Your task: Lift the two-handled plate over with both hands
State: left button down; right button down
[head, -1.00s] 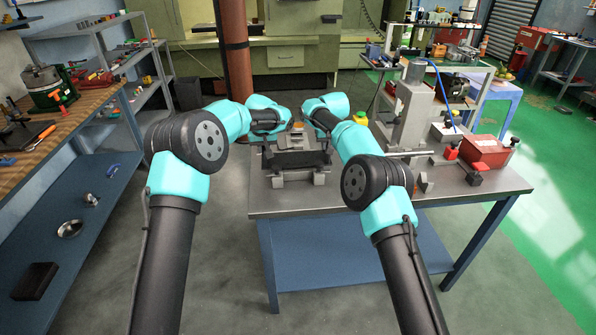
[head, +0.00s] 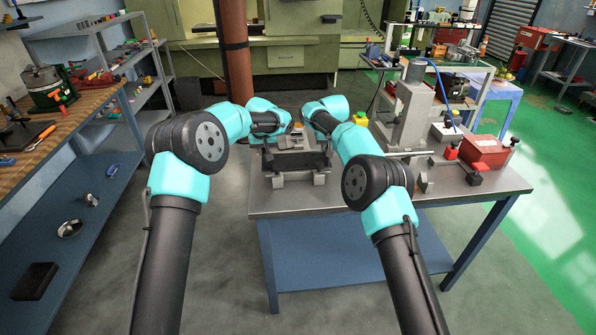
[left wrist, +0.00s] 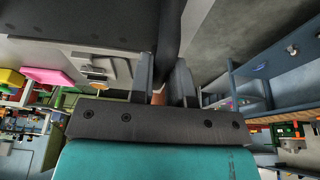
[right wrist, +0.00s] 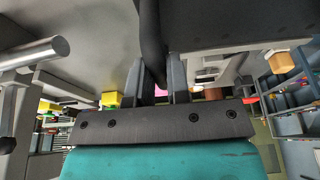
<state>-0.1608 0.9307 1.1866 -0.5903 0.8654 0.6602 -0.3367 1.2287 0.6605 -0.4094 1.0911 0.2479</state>
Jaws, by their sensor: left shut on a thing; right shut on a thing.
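The two-handled plate (head: 297,160) is a dark slab between my two arms on the grey bench, in the head view. Its dark underside or face fills the top of the left wrist view (left wrist: 75,22) and of the right wrist view (right wrist: 225,20). My left gripper (left wrist: 163,82) is shut on one dark bar handle, which runs between its fingers. My right gripper (right wrist: 155,82) is shut on the other handle in the same way. In the head view my arms partly hide both grips, and I cannot tell how high the plate is above the bench.
Grey blocks stand at the plate's near side on the metal bench (head: 400,198). To the right are a grey upright press (head: 412,105), a horizontal metal bar and a red box (head: 484,150). A yellow object (head: 361,119) is close to my right arm.

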pick_arm(q)
jog(key=shift+f, duration=0.25)
pick_arm(e)
jog(key=shift+f, duration=0.25)
dwell(0.6)
pick_arm(q)
jog(key=c, duration=1)
grip_release()
jog(key=shift+f, duration=0.2)
pick_arm(e)
jog(key=c, duration=1.4)
grip_release()
jog(key=shift+c, duration=0.2)
pick_arm(q)
jog(key=shift+r, duration=0.1)
pick_arm(e)
jog(key=o, duration=0.4)
jog(key=shift+o, duration=0.3)
jog(key=shift+f, duration=0.25)
pick_arm(q)
jog(key=o, duration=0.5)
pick_arm(e)
jog(key=o, duration=0.5)
jog(key=shift+r, duration=0.15)
jog(key=shift+c, duration=0.2)
pick_arm(q)
jog(key=shift+r, duration=0.2)
pick_arm(e)
jog(key=shift+r, duration=0.15)
